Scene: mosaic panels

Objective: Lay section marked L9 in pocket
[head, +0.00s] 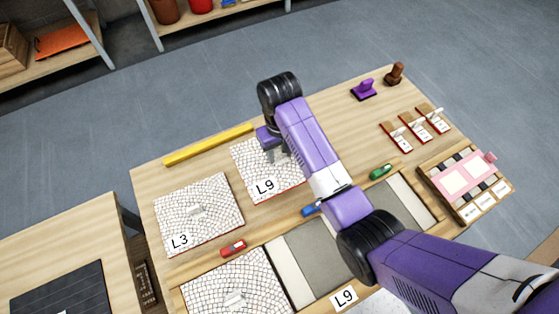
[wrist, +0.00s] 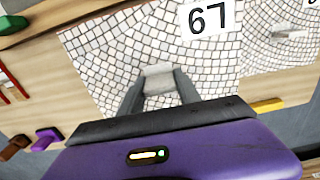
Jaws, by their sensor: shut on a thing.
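The mosaic section marked L9 (head: 270,187) is a white tiled square at the middle of the bench, on it or just above it; I cannot tell which. In the wrist view its tiles and L9 label (wrist: 208,15) fill the upper middle. My gripper (head: 275,153) is over the section's far part. In the wrist view my gripper (wrist: 158,88) is shut on the section's small grey handle (wrist: 158,76). A grey recessed pocket (head: 318,252) lies nearer in the panel frame, partly behind my arm. Another L9 label (head: 344,298) is at its near edge.
Section L3 (head: 197,212) lies to the left. A tiled section (head: 237,285) sits in the frame left of the pocket. Red (head: 233,248), blue (head: 311,209) and green (head: 381,171) items lie along the frame's far side. A yellow bar (head: 208,145) lies behind; a pink-topped tray (head: 465,185) stands right.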

